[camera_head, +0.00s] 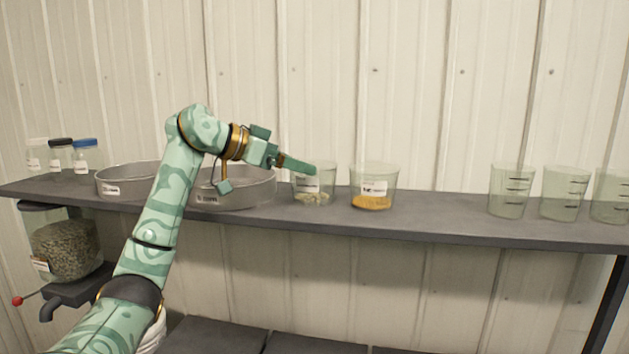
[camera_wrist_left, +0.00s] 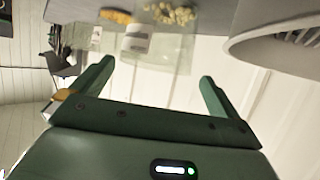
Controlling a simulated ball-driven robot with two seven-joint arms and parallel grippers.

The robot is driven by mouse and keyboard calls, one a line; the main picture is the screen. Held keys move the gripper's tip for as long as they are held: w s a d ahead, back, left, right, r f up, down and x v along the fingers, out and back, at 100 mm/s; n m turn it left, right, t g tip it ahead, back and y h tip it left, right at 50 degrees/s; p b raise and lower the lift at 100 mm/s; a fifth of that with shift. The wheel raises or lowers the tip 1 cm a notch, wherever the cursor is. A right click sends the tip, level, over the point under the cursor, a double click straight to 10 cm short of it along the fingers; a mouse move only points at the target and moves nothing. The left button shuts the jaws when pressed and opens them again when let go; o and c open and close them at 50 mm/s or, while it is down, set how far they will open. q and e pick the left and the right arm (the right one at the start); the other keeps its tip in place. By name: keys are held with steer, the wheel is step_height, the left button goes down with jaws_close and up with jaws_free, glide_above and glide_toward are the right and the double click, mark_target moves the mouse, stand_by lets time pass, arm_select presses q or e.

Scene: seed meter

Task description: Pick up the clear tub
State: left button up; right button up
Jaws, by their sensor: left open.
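A clear tub (camera_head: 325,186) with pale chunks in its bottom and a white label stands upright on the shelf. A second clear tub (camera_head: 374,182), holding orange grain, stands just to its right. My left gripper (camera_head: 298,165) is open at the rim of the pale-chunk tub, overlapping it in the head view; I cannot tell whether it touches. In the left wrist view, which looks upside down, my open fingers (camera_wrist_left: 156,71) face the tub's clear wall and the pale chunks (camera_wrist_left: 172,14). Nothing is held between them. My right gripper is not in view.
The dark shelf (camera_head: 440,223) also holds two grey round pans, the nearer one (camera_head: 240,190) left of the tub. Small lidded jars (camera_head: 85,158) stand at far left. Clear marked beakers (camera_head: 511,190) stand at right. The shelf between tubs and beakers is free.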

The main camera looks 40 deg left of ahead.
arm_select(q)
steer(key=shift+w+d+f, duration=0.15)
steer(key=shift+w+d, duration=0.15)
steer(key=shift+w, duration=0.15)
steer(key=p+x, duration=0.2)
steer(key=x, duration=0.3)
steer(key=shift+s, duration=0.15)
steer(key=shift+c, duration=0.7)
steer(key=c, duration=0.5)
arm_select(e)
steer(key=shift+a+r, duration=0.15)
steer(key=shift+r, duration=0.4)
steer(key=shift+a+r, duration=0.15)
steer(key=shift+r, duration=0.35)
